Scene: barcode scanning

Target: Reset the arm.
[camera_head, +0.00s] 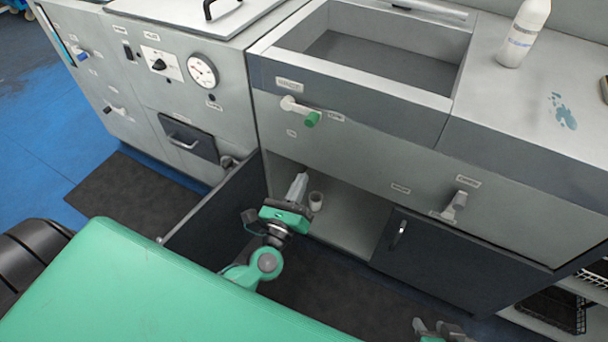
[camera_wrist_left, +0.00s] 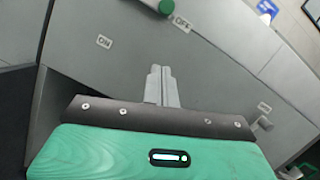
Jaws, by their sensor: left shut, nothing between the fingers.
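My left gripper (camera_head: 301,178) is in front of the open cabinet under the sink counter. Its grey fingers are together and empty, and they also show shut in the left wrist view (camera_wrist_left: 160,70), pointing at the grey panel marked ON and OFF. My right gripper (camera_head: 440,326) shows only in part at the bottom edge of the head view, and its finger gap is unclear.
The cabinet's open door (camera_head: 218,215) stands left of my left arm. A green-tipped valve (camera_head: 311,118) sticks out above. A closed dark door (camera_head: 455,262) is to the right. A white bottle (camera_head: 524,34) stands on the counter.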

